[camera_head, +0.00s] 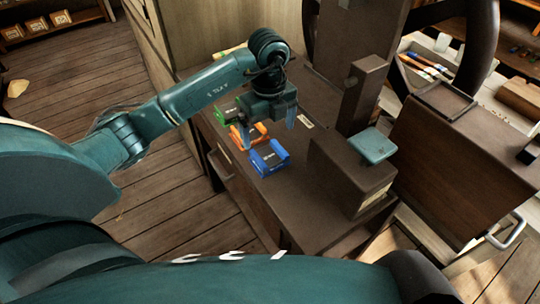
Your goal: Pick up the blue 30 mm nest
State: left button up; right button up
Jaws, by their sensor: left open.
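The blue 30 mm nest (270,158) is a small blue block with raised sides and a dark label. It sits on the brown top of the press bench, nearest me in a row of nests. My left gripper (269,128) is above the bench, just beyond the blue nest in the picture. Its fingers point down and are spread open with nothing visible between them. It looks apart from the blue nest, but the exact height is hard to tell. My right gripper is not in view.
An orange nest (239,139) and a green nest (221,115) sit behind the blue one. To the right stand a brown press block with a teal pad (372,146) and a tall post (361,95). A large dark handwheel (484,40) rises behind. Bare bench top (290,198) lies in front.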

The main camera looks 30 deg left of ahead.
aim_at(269, 156)
pick_arm(q)
notch_tip(269, 156, down, 8)
jog(key=shift+w+f, duration=0.1)
jog(key=shift+w, duration=0.05)
jog(key=c, duration=1.4)
